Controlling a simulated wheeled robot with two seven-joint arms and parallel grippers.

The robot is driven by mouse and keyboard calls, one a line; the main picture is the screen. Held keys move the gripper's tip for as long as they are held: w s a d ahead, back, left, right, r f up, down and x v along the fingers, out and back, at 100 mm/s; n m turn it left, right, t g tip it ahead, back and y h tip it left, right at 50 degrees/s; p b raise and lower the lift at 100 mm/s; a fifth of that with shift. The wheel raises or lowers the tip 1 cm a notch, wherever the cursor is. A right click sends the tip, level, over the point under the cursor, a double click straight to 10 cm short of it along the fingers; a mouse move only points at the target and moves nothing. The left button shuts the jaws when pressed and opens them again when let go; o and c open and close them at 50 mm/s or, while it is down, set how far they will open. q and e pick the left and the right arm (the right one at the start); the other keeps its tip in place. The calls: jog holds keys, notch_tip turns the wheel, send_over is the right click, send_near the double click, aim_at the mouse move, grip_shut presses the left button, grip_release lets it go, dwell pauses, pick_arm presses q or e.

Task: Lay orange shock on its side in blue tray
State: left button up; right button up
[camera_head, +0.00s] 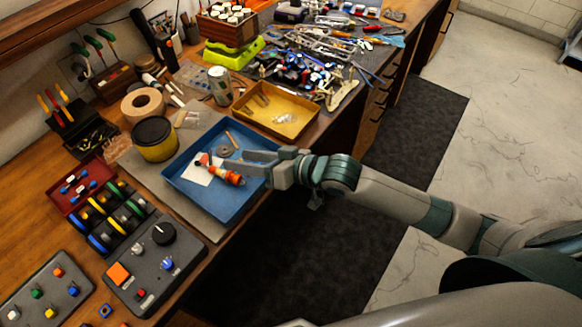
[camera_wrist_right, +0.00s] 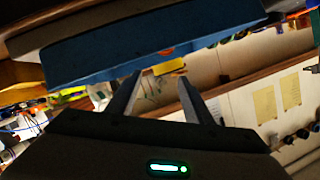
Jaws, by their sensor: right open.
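The orange shock (camera_head: 228,176) lies on its side in the blue tray (camera_head: 197,200), partly over a white piece. My right gripper (camera_head: 238,159) reaches in from the right over the tray's right part, with its fingers close to the shock. Its fingers are apart, and nothing shows between them. In the right wrist view the open fingers (camera_wrist_right: 156,98) show with the blue tray's side (camera_wrist_right: 150,45) above them in the picture. My left gripper is not in view.
A grey washer (camera_head: 225,150) also lies in the blue tray. A yellow tray (camera_head: 300,125) stands behind it, and a yellow-sided tin (camera_head: 155,143) stands to its left. A grey control box (camera_head: 150,270) is at the front left. The bench's back is crowded with tools.

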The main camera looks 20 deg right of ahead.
jog(key=b+v, duration=0.3)
jog(key=v, duration=1)
jog(key=shift+d, duration=0.2)
dwell(0.7)
